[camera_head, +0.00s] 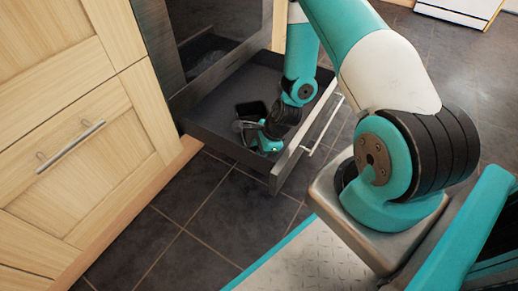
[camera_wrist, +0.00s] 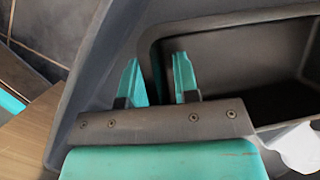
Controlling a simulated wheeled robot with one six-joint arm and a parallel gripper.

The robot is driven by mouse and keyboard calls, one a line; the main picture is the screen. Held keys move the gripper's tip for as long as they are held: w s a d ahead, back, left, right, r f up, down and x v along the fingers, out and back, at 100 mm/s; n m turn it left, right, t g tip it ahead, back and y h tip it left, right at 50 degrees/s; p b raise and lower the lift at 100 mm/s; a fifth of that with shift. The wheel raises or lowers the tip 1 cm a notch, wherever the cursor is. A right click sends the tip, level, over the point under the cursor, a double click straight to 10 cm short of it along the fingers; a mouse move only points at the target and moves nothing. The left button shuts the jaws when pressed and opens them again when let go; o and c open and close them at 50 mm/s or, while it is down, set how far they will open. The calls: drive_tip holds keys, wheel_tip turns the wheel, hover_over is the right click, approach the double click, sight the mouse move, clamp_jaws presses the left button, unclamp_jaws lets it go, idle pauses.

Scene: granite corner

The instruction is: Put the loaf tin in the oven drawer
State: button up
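The oven drawer (camera_head: 215,98) is pulled out below the oven, with a dark interior and a pale front edge. The dark loaf tin (camera_head: 250,107) is inside the drawer, partly hidden by my gripper (camera_head: 266,142). In the wrist view the tin (camera_wrist: 228,40) shows its rounded rim and hollow inside at the right. My gripper's two teal fingers (camera_wrist: 158,82) stand apart at the tin's left rim, with a gap between them. One finger is at the inner side of the rim, the other on the outer side. The drawer's side (camera_wrist: 85,75) runs along the left.
A wooden cabinet (camera_head: 70,180) with a bar handle (camera_head: 72,146) stands left of the drawer. The drawer's own handle (camera_head: 325,125) sticks out at its front. Dark floor tiles (camera_head: 190,225) lie clear in front. A white appliance (camera_head: 458,10) is far back right.

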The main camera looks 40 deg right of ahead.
drive_tip(key=shift+r, duration=0.1)
drive_tip(key=p+v, duration=0.7)
drive_tip(key=v, duration=0.5)
drive_tip(key=w+a+r+n+y, duration=0.1)
drive_tip(key=w+a+r+n, duration=0.1)
drive_tip(key=a+r+n, duration=0.4)
drive_tip(key=w+a+r+n, duration=0.1)
drive_tip(key=a+r+n, duration=0.15)
drive_tip(key=r, duration=0.45)
drive_tip(key=s+a+r+n+g, duration=0.1)
drive_tip(key=s+a+r+n, duration=0.3)
drive_tip(key=a+r+n, duration=0.3)
drive_tip(key=s+a+r+n+g, duration=0.2)
drive_tip(key=s+a+r+n, duration=0.2)
drive_tip(key=r+n, duration=0.4)
drive_tip(key=s+a+r+n, duration=0.2)
drive_tip(key=s+r+n, duration=0.4)
drive_tip(key=s, duration=0.2)
drive_tip(key=shift+s+r, duration=0.25)
drive_tip(key=shift+a, duration=0.2)
drive_tip(key=shift+c, duration=0.3)
